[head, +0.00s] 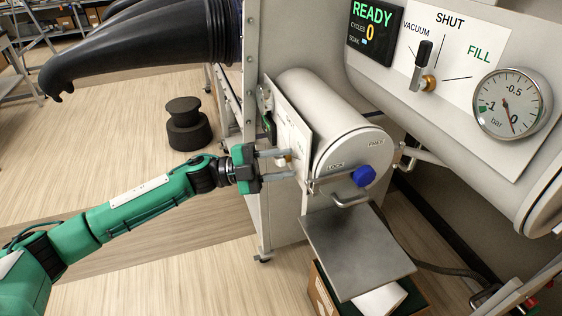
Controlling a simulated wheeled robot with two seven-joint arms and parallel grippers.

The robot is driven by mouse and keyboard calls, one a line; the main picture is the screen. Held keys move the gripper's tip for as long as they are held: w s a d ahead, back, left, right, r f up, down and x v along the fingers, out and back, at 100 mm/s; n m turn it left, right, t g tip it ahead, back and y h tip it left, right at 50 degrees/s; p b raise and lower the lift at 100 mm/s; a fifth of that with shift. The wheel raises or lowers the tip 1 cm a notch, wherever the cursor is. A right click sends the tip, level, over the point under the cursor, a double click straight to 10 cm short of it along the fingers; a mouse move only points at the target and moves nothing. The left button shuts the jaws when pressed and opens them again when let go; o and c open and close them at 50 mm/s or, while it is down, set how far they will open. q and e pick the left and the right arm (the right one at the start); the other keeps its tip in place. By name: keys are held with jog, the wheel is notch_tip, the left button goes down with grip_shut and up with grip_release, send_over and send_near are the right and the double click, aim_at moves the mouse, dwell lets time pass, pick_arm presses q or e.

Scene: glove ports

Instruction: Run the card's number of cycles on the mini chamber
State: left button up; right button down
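The mini chamber (325,105) is a white cylinder, with LOCK and FREE marked on its round end and a blue knob (364,176) there. A small white panel (290,125) is on its left side, seen edge-on; its markings are unreadable. My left gripper (291,163) is at the panel's lower part, fingers apart, with a small brass-coloured part (283,161) between them; I cannot tell whether they touch it. The display (371,30) reads READY, CYCLES 0. The gauge (512,104) needle points near 0. No card is legible. My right gripper is not in view.
A grey metal shelf (357,250) juts out below the chamber door, above a cardboard box (326,295). A black glove sleeve (150,45) reaches out at upper left. A dark round stool-like object (187,125) stands on the floor. The floor at left is mostly clear.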

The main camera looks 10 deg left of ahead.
pick_arm(q)
jog(key=shift+r, duration=0.1)
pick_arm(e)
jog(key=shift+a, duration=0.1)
pick_arm(q)
jog(key=shift+a, duration=0.15)
jog(key=shift+a, duration=0.3)
jog(key=v, duration=0.1)
jog(key=b+v, duration=0.1)
jog(key=v, duration=0.3)
jog(key=shift+f+b, duration=0.3)
jog(key=shift+b, duration=0.1)
jog(key=b, duration=0.2)
send_near(277, 165)
jog(key=shift+v, duration=1.45)
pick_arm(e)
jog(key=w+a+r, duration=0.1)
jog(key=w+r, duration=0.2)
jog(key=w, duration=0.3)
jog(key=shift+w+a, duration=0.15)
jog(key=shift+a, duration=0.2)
pick_arm(q)
jog(key=shift+r, duration=0.1)
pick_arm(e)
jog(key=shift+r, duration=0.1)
pick_arm(q)
jog(key=shift+a+p, duration=0.1)
jog(key=shift+p, duration=0.35)
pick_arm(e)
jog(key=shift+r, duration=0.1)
